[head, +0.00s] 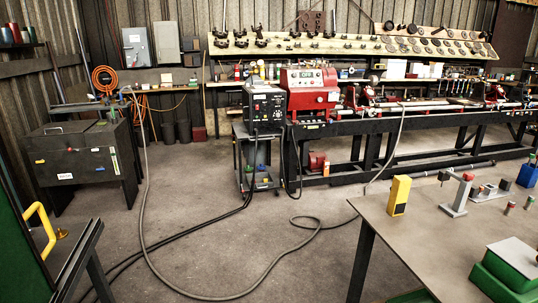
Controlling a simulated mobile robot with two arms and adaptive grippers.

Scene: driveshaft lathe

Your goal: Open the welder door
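A black box with knobs and a small panel on its front, which looks like the welder (265,108), stands on a dark wheeled cart (241,160) in the middle of the room. Its front faces me. I cannot make out a separate door or whether one is open. Dark cables run from it down to the floor. Neither of my grippers shows in the head view.
A red lathe (309,92) on a long black bench stands right of the welder. A grey hose (146,220) and black cables (190,231) cross the floor. A grey table (420,225) is front right; a yellow handle (42,222) on a green panel is at left.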

